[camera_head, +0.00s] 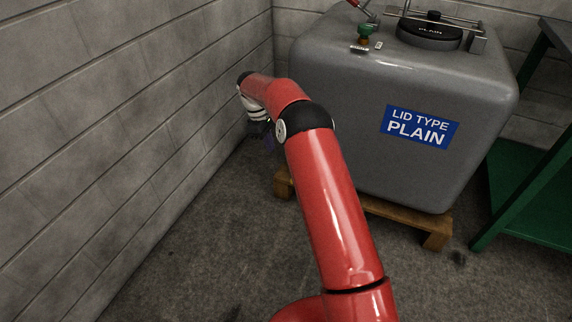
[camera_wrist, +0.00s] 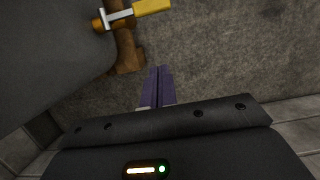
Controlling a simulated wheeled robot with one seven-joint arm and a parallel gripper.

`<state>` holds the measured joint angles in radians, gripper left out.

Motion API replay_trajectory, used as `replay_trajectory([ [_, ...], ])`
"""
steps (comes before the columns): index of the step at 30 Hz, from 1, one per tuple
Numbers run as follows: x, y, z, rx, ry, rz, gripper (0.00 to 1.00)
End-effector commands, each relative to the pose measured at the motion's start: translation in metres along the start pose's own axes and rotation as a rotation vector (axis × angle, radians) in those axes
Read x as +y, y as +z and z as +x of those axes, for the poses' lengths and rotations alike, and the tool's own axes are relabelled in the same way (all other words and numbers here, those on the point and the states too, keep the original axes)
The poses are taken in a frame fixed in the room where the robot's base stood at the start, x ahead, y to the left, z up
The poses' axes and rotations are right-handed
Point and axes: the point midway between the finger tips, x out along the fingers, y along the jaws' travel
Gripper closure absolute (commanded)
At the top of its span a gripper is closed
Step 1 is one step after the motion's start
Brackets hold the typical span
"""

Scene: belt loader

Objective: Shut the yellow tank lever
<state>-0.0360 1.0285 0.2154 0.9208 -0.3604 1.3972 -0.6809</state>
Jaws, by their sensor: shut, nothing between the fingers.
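The yellow lever (camera_wrist: 153,6) shows at the top of the wrist view, cut by the frame edge. It joins a metal stem and an orange-brown fitting (camera_wrist: 98,25) at the grey tank's (camera_wrist: 45,50) side. The lever is not visible in the head view. There the grey tank (camera_head: 340,110) stands at the back with a blue "LID TYPE PLAIN" label. My gripper (camera_wrist: 160,70) has its purple fingers together and empty, apart from the lever and below it in the wrist picture. In the head view my gripper (camera_head: 268,138) is partly hidden by my arm, between the tank and the wall.
A block wall (camera_head: 120,110) runs close along the left. The tank rests on a wooden pallet (camera_head: 437,232), which also shows in the wrist view (camera_wrist: 128,52). A green metal frame (camera_head: 530,190) stands at the right. The floor in front of the pallet is mostly clear.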

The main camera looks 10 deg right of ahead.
Motion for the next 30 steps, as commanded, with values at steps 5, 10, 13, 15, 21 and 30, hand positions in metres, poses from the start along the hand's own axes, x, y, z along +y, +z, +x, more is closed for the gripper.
replay_trajectory([
  [5,0.0,0.0,0.0,0.0,0.0,0.0,1.0],
  [10,0.0,0.0,0.004,-0.001,0.0,0.0,1.0],
  [13,0.0,0.0,0.014,-0.001,-0.001,0.001,1.0],
  [15,0.0,0.001,0.026,-0.003,-0.002,0.0,1.0],
  [21,-0.001,0.001,0.069,-0.003,-0.003,0.001,1.0],
  [30,0.001,0.022,0.105,0.0,0.0,0.003,1.0],
])
